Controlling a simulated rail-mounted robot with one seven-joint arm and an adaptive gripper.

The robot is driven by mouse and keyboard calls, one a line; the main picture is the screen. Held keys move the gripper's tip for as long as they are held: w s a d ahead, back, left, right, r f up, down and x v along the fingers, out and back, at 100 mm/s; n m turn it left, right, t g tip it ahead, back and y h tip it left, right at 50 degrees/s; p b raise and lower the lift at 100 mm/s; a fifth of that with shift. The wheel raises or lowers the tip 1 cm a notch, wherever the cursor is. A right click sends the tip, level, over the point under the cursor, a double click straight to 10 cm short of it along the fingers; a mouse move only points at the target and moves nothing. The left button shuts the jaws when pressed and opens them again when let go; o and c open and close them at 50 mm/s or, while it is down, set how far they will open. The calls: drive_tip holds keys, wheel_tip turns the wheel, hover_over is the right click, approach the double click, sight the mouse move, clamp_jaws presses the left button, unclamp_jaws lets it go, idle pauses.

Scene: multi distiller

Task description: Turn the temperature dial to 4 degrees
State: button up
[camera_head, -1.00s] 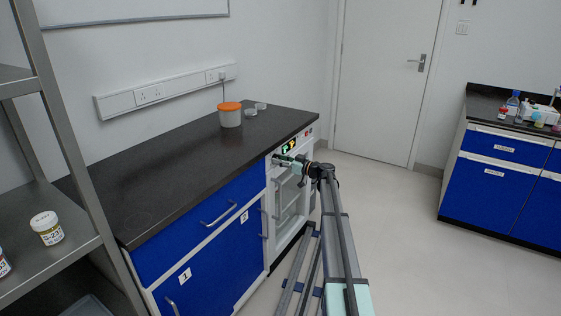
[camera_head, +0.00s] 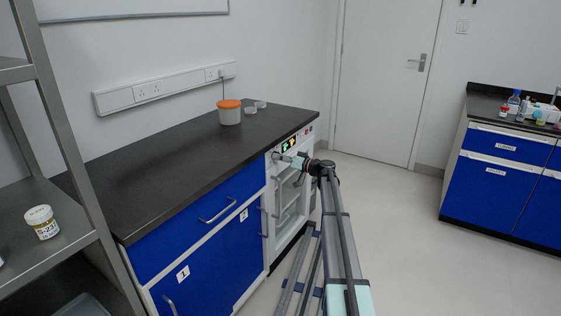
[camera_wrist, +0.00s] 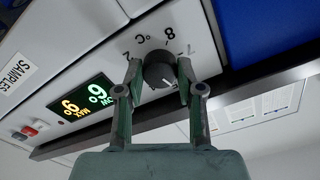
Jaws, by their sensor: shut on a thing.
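The round dark temperature dial (camera_wrist: 159,70) sits on the white front panel of the appliance in the wrist view. Part of a printed scale shows around it, with an 8 and a °C mark. A pale pointer mark shows on the dial's lower side. My gripper (camera_wrist: 160,78) is shut on the dial, one finger on each side. In the head view my gripper (camera_head: 279,158) is at the upper left of the appliance front, where it hides the dial. A lit display (camera_wrist: 83,104) beside the dial shows green and yellow digits, seen at a slant.
The appliance (camera_head: 291,190) stands under the black worktop (camera_head: 165,160), right of blue cabinets (camera_head: 215,250). A metal shelf (camera_head: 60,245) holds a jar (camera_head: 42,222). Floor at right is clear.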

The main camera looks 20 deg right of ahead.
drive_tip(key=m+p, duration=0.2)
drive_tip(key=m, duration=1)
drive_tip(key=shift+r+p, duration=0.2)
drive_tip(key=shift+p, duration=0.1)
drive_tip(key=shift+m, duration=0.3)
drive_tip(key=o, duration=1.2)
drive_tip(key=shift+a, duration=0.1)
drive_tip(key=shift+c, duration=0.2)
drive_tip(key=shift+s+f, duration=0.1)
drive_tip(key=v, duration=1.1)
drive_tip(key=shift+s+d, duration=0.2)
drive_tip(key=shift+d, duration=0.2)
